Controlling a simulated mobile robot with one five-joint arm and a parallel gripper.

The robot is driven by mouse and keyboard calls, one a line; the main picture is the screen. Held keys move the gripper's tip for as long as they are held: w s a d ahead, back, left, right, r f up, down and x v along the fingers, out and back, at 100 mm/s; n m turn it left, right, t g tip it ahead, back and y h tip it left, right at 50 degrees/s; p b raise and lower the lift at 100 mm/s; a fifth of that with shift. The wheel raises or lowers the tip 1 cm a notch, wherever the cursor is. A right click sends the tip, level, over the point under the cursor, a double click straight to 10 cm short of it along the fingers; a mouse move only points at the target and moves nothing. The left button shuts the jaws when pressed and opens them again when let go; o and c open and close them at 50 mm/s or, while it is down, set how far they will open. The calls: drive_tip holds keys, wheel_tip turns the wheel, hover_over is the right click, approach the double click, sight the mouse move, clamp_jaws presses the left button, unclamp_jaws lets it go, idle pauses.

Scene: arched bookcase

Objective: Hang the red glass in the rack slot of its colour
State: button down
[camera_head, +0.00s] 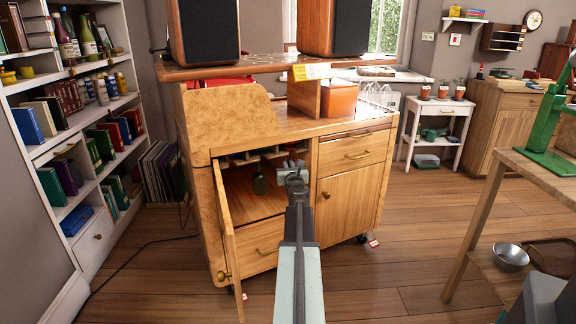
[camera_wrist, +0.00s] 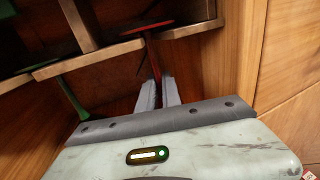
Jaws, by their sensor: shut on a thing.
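The red glass shows in the wrist view as a thin red stem (camera_wrist: 154,55) with a flat red foot (camera_wrist: 147,27) at its top. My gripper (camera_wrist: 158,92) is shut on the stem below the foot; it also shows in the head view (camera_head: 293,172), at the open cabinet front. The stem stands at the gap between two wooden rails of the rack (camera_wrist: 95,62), with the foot about level with or above them. The bowl is hidden by my gripper. A green glass (camera_wrist: 72,98) hangs from the rack to the left; a dark greenish glass shape (camera_head: 259,184) shows inside the cabinet.
The cabinet's open door (camera_head: 228,225) stands left of my arm. A closed door (camera_head: 347,192) and drawers are to the right and below. Speakers (camera_head: 205,32) stand on the top shelf. A wooden table (camera_head: 535,175) is at the far right. Floor in front is partly clear.

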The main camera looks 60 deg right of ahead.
drive_tip(key=shift+w+d, duration=0.55)
drive_tip(key=shift+w, duration=0.35)
drive_tip(key=c, duration=1.5)
unclamp_jaws()
drive_tip(key=shift+o, duration=0.2)
drive_tip(key=v, duration=0.8)
